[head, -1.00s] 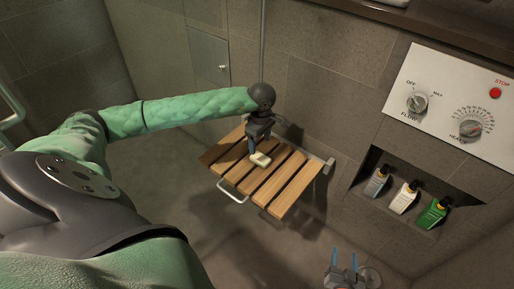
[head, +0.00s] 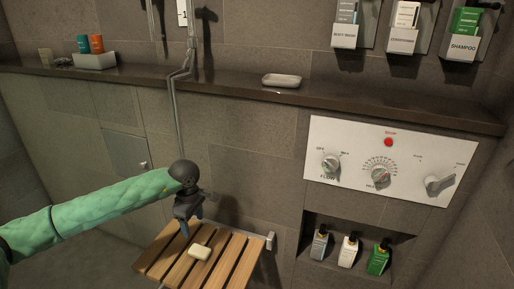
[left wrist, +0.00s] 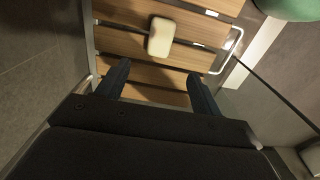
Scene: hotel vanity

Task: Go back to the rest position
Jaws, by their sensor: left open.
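My left gripper (head: 190,223) is open and empty above the wooden slatted seat (head: 237,270). Its two fingers show apart in the left wrist view (left wrist: 158,88). A cream bar of soap (head: 200,252) lies on the slats, just below and beside the fingers in the head view. In the left wrist view the soap (left wrist: 161,37) lies beyond the fingertips, apart from them. My right gripper is not in view now.
A control panel (head: 392,160) with knobs sits above a niche with bottles (head: 348,250). Dispensers (head: 404,38) hang at upper right.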

